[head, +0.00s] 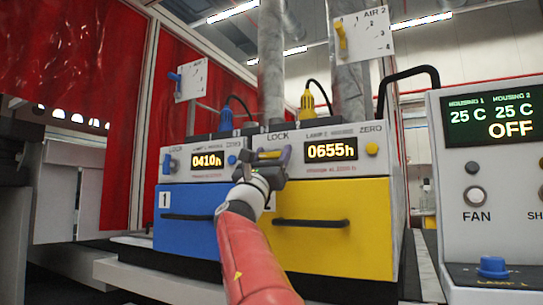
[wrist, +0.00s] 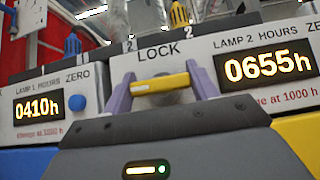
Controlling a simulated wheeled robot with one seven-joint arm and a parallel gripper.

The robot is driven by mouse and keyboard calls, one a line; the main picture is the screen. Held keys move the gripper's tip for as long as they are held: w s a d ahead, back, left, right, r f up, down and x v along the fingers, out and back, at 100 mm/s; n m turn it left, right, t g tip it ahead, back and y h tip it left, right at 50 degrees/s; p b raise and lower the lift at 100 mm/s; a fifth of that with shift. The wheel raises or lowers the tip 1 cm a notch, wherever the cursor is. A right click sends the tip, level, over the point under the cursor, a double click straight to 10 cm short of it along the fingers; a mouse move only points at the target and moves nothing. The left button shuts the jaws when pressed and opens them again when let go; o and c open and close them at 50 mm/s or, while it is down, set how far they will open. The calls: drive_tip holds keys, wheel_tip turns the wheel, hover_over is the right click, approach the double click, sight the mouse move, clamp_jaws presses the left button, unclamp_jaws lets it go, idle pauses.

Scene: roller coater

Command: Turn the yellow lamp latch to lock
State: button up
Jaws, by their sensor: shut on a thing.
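The yellow lamp latch (wrist: 160,84) is a short yellow bar under the word LOCK on the front panel of the yellow lamp housing (head: 333,228). In the wrist view it lies nearly level, its right end slightly higher. My gripper (wrist: 161,86) has its two purple fingers at the two ends of the bar and is shut on it. In the head view my gripper (head: 270,155) is at the left part of the yellow housing's panel, and the latch is partly hidden by it.
The blue housing (head: 184,215) with its 0410h display stands at the left. The yellow housing has a 0655h display (head: 331,151), a yellow ZERO button (head: 372,149) and a black drawer handle (head: 310,223). A control console (head: 490,150) stands at the right.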

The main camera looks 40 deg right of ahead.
drive_tip(key=shift+w+m+g+h, duration=0.1)
drive_tip(key=shift+m+g+h, duration=0.3)
drive_tip(key=shift+m+g, duration=0.55)
drive_tip(key=shift+c, duration=0.5)
drive_tip(key=shift+m+g+p, duration=0.35)
drive_tip(key=shift+m+g, duration=0.3)
drive_tip(key=shift+m, duration=0.1)
drive_tip(key=m+g+p, duration=0.1)
drive_tip(key=m+g, duration=0.6)
drive_tip(key=shift+r+h+p, duration=0.1)
drive_tip(key=shift+h+p, duration=0.2)
drive_tip(key=shift+p, duration=0.1)
drive_tip(key=shift+m+g+y, duration=0.55)
drive_tip(key=shift+m+g, duration=0.7)
drive_tip(key=shift+m, duration=0.4)
drive_tip(key=shift+m+g+y, duration=0.55)
drive_tip(key=shift+m+g, duration=0.7)
drive_tip(key=shift+m, duration=0.4)
drive_tip(key=shift+m+g+y, duration=0.3)
drive_tip(key=shift+m+g, duration=0.1)
drive_tip(key=shift+m, duration=0.2)
drive_tip(key=o, duration=1)
